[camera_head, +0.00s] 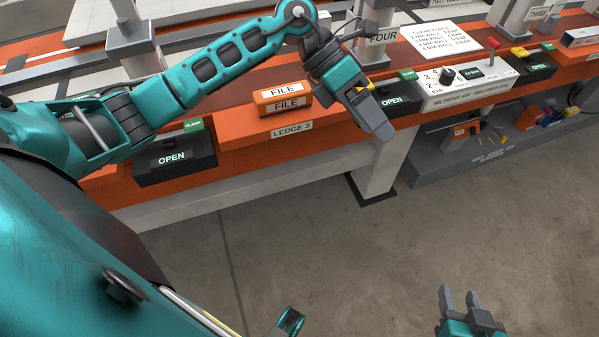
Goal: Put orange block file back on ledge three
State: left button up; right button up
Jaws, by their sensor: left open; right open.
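The orange block file (281,99), with FILE labels on its top and front, sits on the orange ledge above the LEDGE 3 label (292,130). My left gripper (377,112) is open and empty, just right of the file and pointing down to the right. It appears apart from the file, though their gap in depth is hard to judge. My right gripper (461,294) is open and empty, low at the bottom right over the floor, far from the ledge.
A black OPEN clamp box (175,158) stands left of the ledge, and another (394,104) to the right. Beyond that is a white panel (468,92) with a knob and a red-topped lever. A grey lower shelf (450,165) holds tools. The floor in front is clear.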

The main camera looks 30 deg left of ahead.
pick_arm(q)
jog(key=s+d+r+n+t+h, duration=0.2)
jog(key=d+r+n+t+h, duration=0.2)
jog(key=d+n+t+h, duration=0.4)
jog(key=a+f+n+t+y, duration=0.5)
jog(key=f+n+y, duration=0.1)
jog(key=n, duration=0.7)
jog(key=a+f+n+t+y, duration=0.5)
jog(key=a+n+y, duration=0.1)
jog(key=n, duration=0.7)
jog(key=s+a+f+n+g+y, duration=0.3)
jog(key=s+f+n+g, duration=0.3)
jog(key=f, duration=0.7)
jog(key=s+n, duration=0.2)
jog(key=s, duration=0.2)
jog(key=shift+y, duration=0.3)
